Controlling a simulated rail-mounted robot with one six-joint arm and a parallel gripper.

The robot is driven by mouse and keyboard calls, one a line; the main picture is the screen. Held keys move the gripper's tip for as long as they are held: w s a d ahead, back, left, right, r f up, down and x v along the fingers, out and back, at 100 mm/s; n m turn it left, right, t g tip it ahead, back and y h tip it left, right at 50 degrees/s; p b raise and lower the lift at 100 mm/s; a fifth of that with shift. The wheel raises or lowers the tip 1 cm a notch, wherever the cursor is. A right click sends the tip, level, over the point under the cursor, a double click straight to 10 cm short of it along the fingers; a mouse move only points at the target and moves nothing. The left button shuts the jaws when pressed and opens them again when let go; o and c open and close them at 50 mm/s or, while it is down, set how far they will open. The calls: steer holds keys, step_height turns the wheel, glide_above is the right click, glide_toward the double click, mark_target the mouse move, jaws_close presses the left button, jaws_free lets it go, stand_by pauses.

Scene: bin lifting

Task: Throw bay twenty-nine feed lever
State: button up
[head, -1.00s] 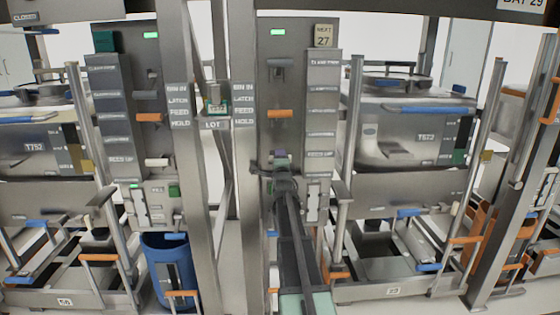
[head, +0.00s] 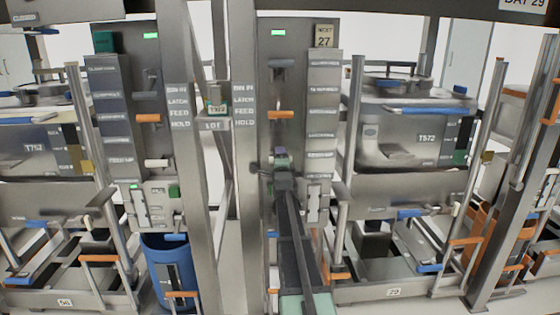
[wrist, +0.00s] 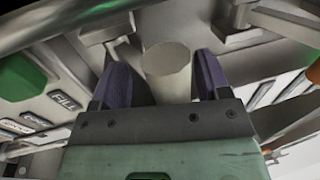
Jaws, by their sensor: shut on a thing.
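My gripper (head: 281,160) is at the lower part of the grey bay panel (head: 262,50), below an orange handle (head: 281,115). In the wrist view, the two dark purple fingers of my gripper (wrist: 165,85) are shut on a pale round lever handle (wrist: 168,60), one on each side. In the head view my gripper hides this handle. The words BIN IN, LATCH, FEED and HOLD (head: 244,105) are on the post left of the panel, with FEED about level with the orange handle. A green light (head: 278,32) is lit at the panel's top.
A similar panel on the left has an orange handle (head: 148,118) and a white handle (head: 157,163). A grey bin marked T572 (head: 430,140) stands at right, behind a steel post (head: 350,150). A blue bin (head: 168,275) is at lower left. Steel posts flank my arm.

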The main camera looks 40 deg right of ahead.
steer(key=b+v, duration=0.2)
steer(key=v, duration=0.8)
steer(key=shift+s+a, duration=0.2)
steer(key=shift+s, duration=0.1)
steer(key=shift+f, duration=0.1)
